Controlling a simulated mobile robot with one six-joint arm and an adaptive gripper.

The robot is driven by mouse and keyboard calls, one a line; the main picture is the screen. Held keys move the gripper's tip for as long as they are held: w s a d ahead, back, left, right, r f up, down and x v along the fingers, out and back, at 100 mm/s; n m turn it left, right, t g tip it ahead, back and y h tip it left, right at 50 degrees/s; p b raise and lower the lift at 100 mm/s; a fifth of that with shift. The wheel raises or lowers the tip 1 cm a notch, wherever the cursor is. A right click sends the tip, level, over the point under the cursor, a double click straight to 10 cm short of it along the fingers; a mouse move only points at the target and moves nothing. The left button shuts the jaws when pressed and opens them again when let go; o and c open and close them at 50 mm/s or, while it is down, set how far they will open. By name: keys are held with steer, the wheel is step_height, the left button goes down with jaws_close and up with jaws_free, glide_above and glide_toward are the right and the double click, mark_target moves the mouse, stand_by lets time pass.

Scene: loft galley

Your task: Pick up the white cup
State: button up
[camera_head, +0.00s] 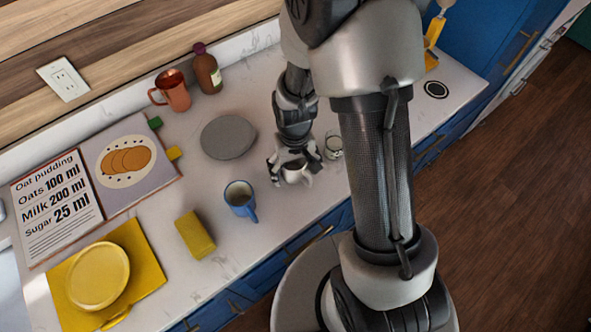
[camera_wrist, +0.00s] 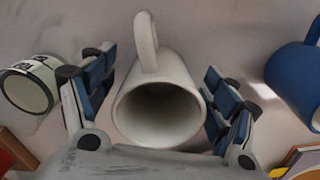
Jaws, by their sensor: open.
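The white cup (camera_wrist: 160,105) stands between the two open fingers of my gripper (camera_wrist: 158,95) in the wrist view. Its round opening faces the camera and its handle points to the top of the picture. A small gap seems to show on each side between the cup and the fingers. In the head view the white cup (camera_head: 296,174) is partly hidden under my gripper (camera_head: 292,165), which is low over the counter.
A blue mug (camera_head: 240,196) stands left of my gripper, and a labelled jar (camera_head: 333,146) stands close on its right. A grey round plate (camera_head: 229,137), a yellow sponge (camera_head: 195,234), a copper mug (camera_head: 174,93) and a brown bottle (camera_head: 207,70) are also on the counter.

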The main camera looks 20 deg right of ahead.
steer(key=shift+f, duration=0.1)
steer(key=c, duration=1.3)
